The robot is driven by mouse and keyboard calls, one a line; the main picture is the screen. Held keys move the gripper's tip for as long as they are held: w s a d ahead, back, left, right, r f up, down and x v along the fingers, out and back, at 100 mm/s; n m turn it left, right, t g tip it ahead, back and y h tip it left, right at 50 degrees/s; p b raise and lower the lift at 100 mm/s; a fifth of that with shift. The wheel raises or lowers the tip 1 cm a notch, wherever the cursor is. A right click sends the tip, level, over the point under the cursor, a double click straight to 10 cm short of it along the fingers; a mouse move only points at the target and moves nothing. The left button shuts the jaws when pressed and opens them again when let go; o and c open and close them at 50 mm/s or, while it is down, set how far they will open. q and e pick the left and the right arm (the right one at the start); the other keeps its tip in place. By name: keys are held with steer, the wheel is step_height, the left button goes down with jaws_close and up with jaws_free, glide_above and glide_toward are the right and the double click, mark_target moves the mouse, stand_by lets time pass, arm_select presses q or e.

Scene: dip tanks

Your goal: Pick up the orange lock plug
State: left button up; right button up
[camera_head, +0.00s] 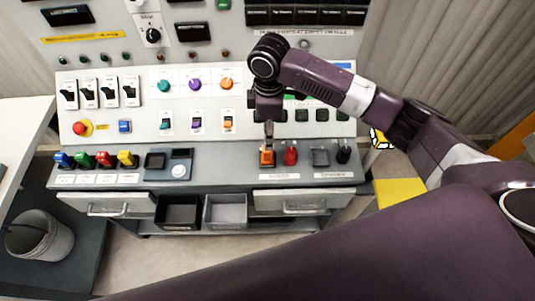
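The orange lock plug (267,158) stands on the right part of the console's grey ledge, just left of a red plug (291,155). My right gripper (268,143) points straight down over the orange plug, with its fingertips at or just above the plug's top. The fingers look narrow and close together, but they are too small to tell whether they grip the plug. My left gripper is out of view.
Blue, green, red and yellow plugs (125,158) stand at the ledge's left. A grey square piece (320,156) and a black knob (343,154) are to the right. Drawers and two open bins (226,211) are below. A bucket (38,236) stands at lower left.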

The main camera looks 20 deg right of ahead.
mark_target(267, 155)
steer(key=f+p, duration=0.1)
steer(key=f, duration=0.2)
steer(key=f+p, duration=0.1)
steer(key=f, duration=0.2)
steer(key=shift+s+a+f, duration=0.1)
steer(key=shift+a+f, duration=0.1)
steer(key=shift+f, duration=0.6)
jaws_close()
